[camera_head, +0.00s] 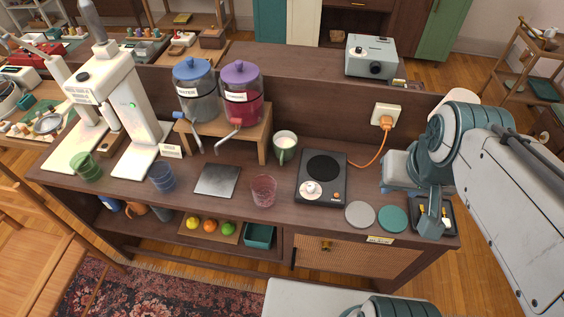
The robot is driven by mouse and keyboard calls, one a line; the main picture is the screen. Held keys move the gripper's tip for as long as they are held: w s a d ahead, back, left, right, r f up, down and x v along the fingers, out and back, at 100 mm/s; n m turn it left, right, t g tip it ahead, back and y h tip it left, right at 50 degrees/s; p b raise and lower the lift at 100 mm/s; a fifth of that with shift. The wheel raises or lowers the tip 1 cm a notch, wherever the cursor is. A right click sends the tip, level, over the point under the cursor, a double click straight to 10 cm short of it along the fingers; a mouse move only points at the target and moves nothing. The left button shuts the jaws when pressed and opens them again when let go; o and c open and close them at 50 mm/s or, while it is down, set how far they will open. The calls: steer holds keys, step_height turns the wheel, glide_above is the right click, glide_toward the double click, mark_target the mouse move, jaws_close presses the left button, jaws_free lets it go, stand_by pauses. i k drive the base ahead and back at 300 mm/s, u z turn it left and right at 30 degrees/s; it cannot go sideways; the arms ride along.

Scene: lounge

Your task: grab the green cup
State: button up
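A small green cup (87,167) stands upright at the left end of the brown counter (225,163), beside the white dispenser stand. My gripper (432,222) is at the counter's right end, far from both. It points down over a small dark tray (448,212). Its fingers are too small and overlapped to tell whether they are open or shut. No cup is seen at it.
A blue cup (162,177), a pink glass (264,190) and a metal plate (217,180) lie between the green cup and my gripper. The black hot plate (322,190) has an orange cord. Two dispensers (241,95) stand on a raised wooden shelf. Two round coasters (360,214) lie near the front edge.

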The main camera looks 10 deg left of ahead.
mark_target(284, 142)
steer(key=k, duration=0.2)
steer(key=z, duration=2.55)
steer(key=k, duration=1.65)
steer(key=u, duration=1.9)
steer(key=i, duration=0.7)
